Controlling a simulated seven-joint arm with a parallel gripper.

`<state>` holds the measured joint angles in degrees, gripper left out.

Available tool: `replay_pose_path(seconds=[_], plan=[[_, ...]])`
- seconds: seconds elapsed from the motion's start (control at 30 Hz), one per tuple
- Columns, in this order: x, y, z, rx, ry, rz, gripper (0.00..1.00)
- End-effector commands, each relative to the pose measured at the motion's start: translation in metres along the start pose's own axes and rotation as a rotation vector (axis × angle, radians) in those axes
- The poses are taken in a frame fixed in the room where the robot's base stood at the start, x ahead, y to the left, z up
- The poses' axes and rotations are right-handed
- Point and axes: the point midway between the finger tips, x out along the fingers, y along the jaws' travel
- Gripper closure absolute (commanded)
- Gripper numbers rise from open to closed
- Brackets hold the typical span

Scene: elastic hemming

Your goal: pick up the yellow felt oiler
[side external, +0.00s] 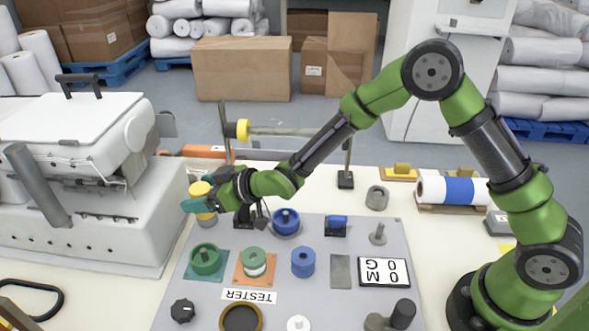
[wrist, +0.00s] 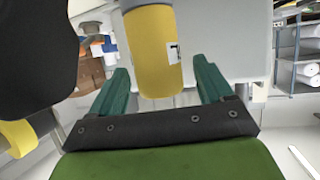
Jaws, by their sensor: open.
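The yellow felt oiler (side external: 200,189) is a short yellow cylinder with a grey end, standing at the far left corner of the grey panel, beside the white machine. In the wrist view the oiler (wrist: 153,50) lies between the two green fingers of my gripper (wrist: 163,68), with visible space on the right. My gripper (side external: 203,205) is open around the oiler in the side view. Its fingers hide part of the oiler's middle. I cannot tell whether either finger touches it.
The white machine (side external: 90,180) stands close on the left. A yellow-ended rod (side external: 290,131) on upright posts is behind my gripper. The grey panel (side external: 220,268) holds a blue spool (side external: 303,262), a green cup (side external: 206,259) and several other parts nearby.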

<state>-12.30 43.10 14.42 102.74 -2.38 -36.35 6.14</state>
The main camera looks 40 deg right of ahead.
Motion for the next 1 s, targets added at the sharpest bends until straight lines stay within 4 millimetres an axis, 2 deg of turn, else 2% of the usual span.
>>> replay_pose_path(seconds=[0.1,0.2,0.47,0.83,1.0], plan=[[0.017,-0.001,0.0,0.001,-0.001,-0.001,0.2],[0.024,0.0,0.0,0.0,-0.001,0.0,0.2],[0.025,0.0,0.0,-0.001,-0.001,0.0,0.2],[0.025,0.0,0.0,-0.001,0.0,0.0,0.76],[0.025,0.0,-0.001,-0.001,0.001,0.0,0.76]])
